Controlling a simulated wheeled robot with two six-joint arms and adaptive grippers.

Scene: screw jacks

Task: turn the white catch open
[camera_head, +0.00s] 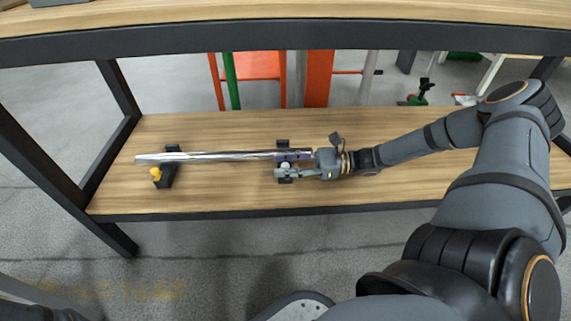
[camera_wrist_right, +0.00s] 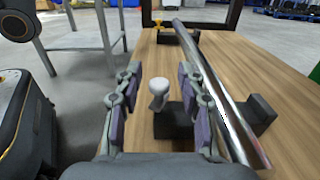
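The white catch (camera_wrist_right: 158,88) is a round-headed knob on a short stem, standing up at a dark support block (camera_wrist_right: 172,122) in the right wrist view. My right gripper (camera_wrist_right: 159,76) is open, with one purple-padded finger on each side of the knob and a gap visible on both sides. In the head view my right gripper (camera_head: 287,165) is at the right-hand support, and its fingers partly hide the catch. A shiny metal bar (camera_head: 215,156) lies across two dark supports; it passes just right of the right finger in the wrist view. My left gripper is not in view.
A yellow catch (camera_head: 156,173) is on the left-hand support (camera_head: 169,175). The wooden shelf (camera_head: 220,197) is mostly bare, with dark frame posts (camera_head: 118,90) at its sides.

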